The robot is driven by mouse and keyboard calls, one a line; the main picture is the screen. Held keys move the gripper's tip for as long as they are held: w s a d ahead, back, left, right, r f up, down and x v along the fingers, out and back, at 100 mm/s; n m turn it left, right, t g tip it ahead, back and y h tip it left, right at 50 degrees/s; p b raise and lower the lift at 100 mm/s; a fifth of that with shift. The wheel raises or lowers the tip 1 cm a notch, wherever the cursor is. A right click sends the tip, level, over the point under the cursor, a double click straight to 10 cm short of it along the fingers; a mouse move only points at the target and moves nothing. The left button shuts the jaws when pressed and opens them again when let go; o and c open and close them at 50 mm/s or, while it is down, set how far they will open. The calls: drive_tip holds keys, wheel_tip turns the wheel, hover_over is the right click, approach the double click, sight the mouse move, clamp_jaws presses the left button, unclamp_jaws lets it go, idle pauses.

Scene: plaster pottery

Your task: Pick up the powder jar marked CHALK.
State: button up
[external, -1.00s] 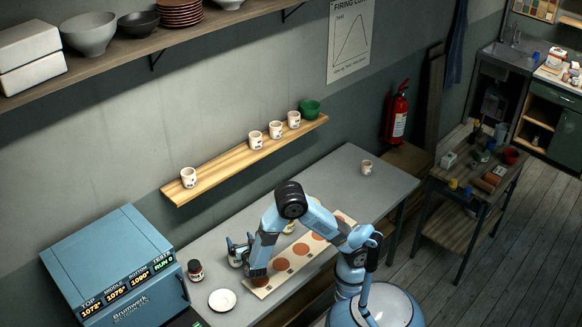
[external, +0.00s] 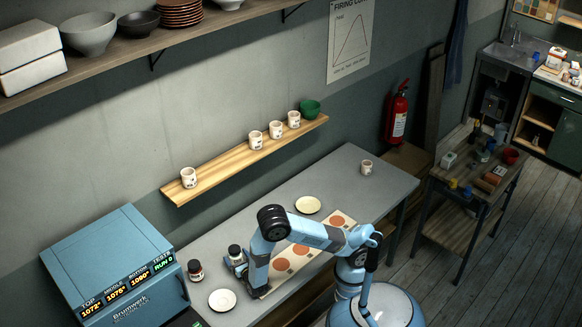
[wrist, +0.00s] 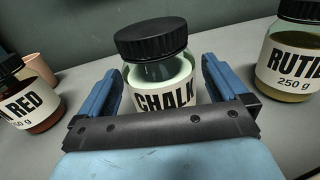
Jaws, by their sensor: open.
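The CHALK jar (wrist: 165,78) stands upright in the middle of the wrist view, with pale powder, a white label and a black lid. My gripper (wrist: 161,70) is open, with one blue finger on each side of the jar. I cannot tell whether either finger touches it. The palm bar hides the jar's lower part. In the external view the jar (external: 234,251) shows its dark lid at the left end of my arm, and my gripper (external: 236,263) is low at the bench around it, partly hidden.
A RED jar (wrist: 30,100) is close on the left and a RUTILE jar (wrist: 290,62) close on the right. A pinkish cup (wrist: 40,70) stands behind the RED jar. White dishes (external: 222,300) and a board with terracotta discs (external: 300,250) lie on the grey bench.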

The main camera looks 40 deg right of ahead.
drive_tip(key=shift+f+x, duration=0.2)
drive_tip(key=shift+x, duration=1.3)
drive_tip(key=shift+c, duration=0.3)
drive_tip(key=c, duration=1.2)
